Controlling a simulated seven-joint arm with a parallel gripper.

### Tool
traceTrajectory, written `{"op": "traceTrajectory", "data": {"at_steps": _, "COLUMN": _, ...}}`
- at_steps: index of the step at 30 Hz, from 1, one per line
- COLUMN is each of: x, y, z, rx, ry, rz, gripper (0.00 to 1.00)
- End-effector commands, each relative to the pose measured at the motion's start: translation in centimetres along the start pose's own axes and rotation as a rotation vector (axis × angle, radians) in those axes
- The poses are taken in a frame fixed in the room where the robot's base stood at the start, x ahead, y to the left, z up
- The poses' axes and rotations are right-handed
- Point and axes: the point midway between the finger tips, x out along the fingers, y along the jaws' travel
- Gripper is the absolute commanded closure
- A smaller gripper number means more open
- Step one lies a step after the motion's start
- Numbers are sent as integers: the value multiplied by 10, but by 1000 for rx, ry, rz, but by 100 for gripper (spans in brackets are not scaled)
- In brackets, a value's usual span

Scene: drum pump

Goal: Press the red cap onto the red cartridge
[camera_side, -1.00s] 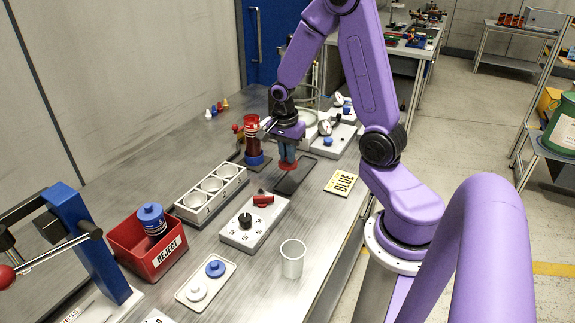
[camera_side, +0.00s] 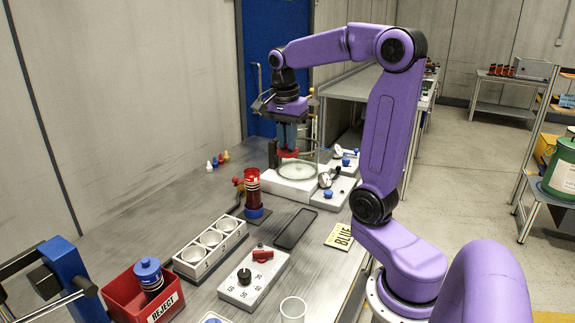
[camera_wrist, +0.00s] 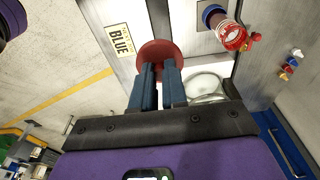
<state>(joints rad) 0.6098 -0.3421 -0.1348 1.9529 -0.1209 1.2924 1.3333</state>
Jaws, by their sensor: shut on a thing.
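My gripper (camera_side: 288,147) is shut on a red cap (camera_side: 288,154) and holds it in the air, at the back of the bench. The round cap also shows at the blue fingertips in the wrist view (camera_wrist: 156,50). The red cartridge (camera_side: 252,190) stands upright with a blue lower end, nearer the camera and left of my gripper in the side view. In the wrist view the cartridge (camera_wrist: 229,35) lies to the right of the cap, clearly apart from it. A small red valve (camera_side: 238,184) sits beside the cartridge.
A glass-walled round fixture on a white base (camera_side: 296,190) is close around or behind my gripper; which, I cannot tell. A dark empty tray (camera_side: 295,228), white three-hole rack (camera_side: 190,256), dial box (camera_side: 238,283) and red reject bin (camera_side: 125,296) stand nearer. Small coloured pegs (camera_side: 215,162) stand left.

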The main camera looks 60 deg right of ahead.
Motion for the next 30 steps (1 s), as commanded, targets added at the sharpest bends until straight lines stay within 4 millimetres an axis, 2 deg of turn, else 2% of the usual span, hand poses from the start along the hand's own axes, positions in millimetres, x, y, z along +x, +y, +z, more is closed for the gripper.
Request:
{"op": "traceTrajectory", "data": {"at_steps": 1, "x": -12, "y": -1, "z": -2, "rx": 2, "ry": 1, "rz": -6, "gripper": 100}}
{"op": "traceTrajectory", "data": {"at_steps": 8, "x": -13, "y": -44, "z": -16, "rx": 0, "ry": -1, "rz": 2, "gripper": 100}}
{"op": "traceTrajectory", "data": {"at_steps": 18, "x": -10, "y": -114, "z": -40, "rx": 0, "ry": -1, "rz": 1, "gripper": 100}}
{"op": "traceTrajectory", "data": {"at_steps": 24, "x": -4, "y": -138, "z": -49, "rx": -1, "ry": -1, "rz": 0, "gripper": 100}}
{"op": "traceTrajectory", "data": {"at_steps": 30, "x": 0, "y": -153, "z": -55, "rx": -1, "ry": -1, "rz": 0, "gripper": 100}}
